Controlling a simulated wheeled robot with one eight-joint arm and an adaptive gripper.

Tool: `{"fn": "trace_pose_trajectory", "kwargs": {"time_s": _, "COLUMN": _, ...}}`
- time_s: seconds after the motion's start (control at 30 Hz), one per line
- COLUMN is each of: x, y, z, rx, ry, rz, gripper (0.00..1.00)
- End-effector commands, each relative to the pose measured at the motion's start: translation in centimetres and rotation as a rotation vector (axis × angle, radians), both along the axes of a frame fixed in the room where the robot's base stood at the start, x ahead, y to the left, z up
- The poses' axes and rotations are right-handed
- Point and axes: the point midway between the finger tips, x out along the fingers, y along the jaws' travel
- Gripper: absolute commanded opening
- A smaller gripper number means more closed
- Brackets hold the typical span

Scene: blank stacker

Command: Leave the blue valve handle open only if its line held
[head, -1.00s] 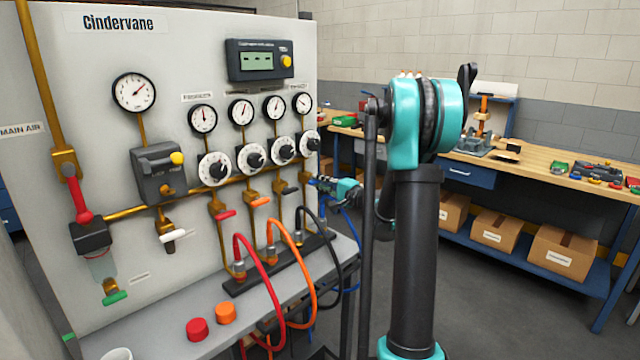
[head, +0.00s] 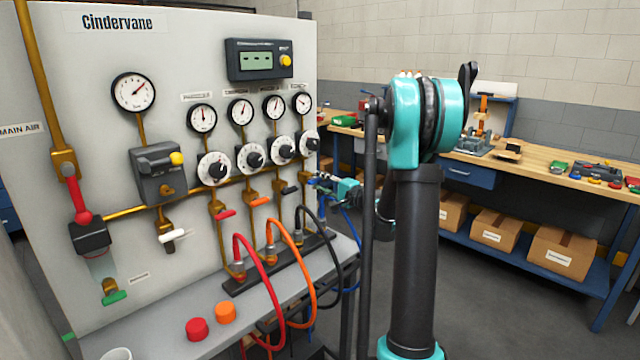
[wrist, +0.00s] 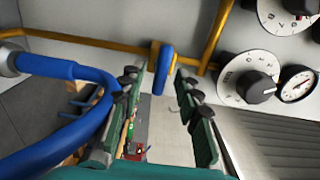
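The blue valve handle (wrist: 166,70) shows in the wrist view on a brass pipe, just beyond and between the fingertips of my gripper (wrist: 159,82). The fingers stand apart, with a visible gap on the right side of the handle; I cannot tell whether the left finger touches it. A small gauge (head: 302,103) and a white dial (head: 309,142) sit above that line. The gauge's exact reading is too small to tell.
A blue hose (wrist: 70,72) curves close along the left finger in the wrist view. Red (head: 226,214), orange (head: 261,202) and black (head: 290,190) handles stand left of my gripper. Red and orange caps (head: 226,313) lie on the shelf. A digital display (head: 259,61) is above.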

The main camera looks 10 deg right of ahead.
Motion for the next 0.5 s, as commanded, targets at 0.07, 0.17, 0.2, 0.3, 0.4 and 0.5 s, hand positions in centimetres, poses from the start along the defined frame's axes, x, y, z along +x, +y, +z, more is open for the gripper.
{"fn": "trace_pose_trajectory", "kwargs": {"time_s": 0.07, "x": -0.7, "y": -0.6, "z": 0.0, "rx": 0.000, "ry": 0.000, "rz": -0.003, "gripper": 0.33}}
{"fn": "trace_pose_trajectory", "kwargs": {"time_s": 0.17, "x": -2.0, "y": -1.5, "z": 0.0, "rx": 0.000, "ry": 0.000, "rz": -0.003, "gripper": 0.33}}
{"fn": "trace_pose_trajectory", "kwargs": {"time_s": 0.2, "x": -2.6, "y": -2.1, "z": 0.0, "rx": 0.000, "ry": 0.000, "rz": -0.005, "gripper": 0.33}}
{"fn": "trace_pose_trajectory", "kwargs": {"time_s": 0.3, "x": -4.3, "y": -3.4, "z": 0.0, "rx": 0.000, "ry": 0.000, "rz": -0.005, "gripper": 0.33}}
{"fn": "trace_pose_trajectory", "kwargs": {"time_s": 0.4, "x": -6.0, "y": -4.5, "z": 0.0, "rx": 0.000, "ry": 0.000, "rz": -0.005, "gripper": 0.33}}
{"fn": "trace_pose_trajectory", "kwargs": {"time_s": 0.5, "x": -7.4, "y": -5.5, "z": 0.0, "rx": 0.000, "ry": 0.000, "rz": -0.004, "gripper": 0.33}}
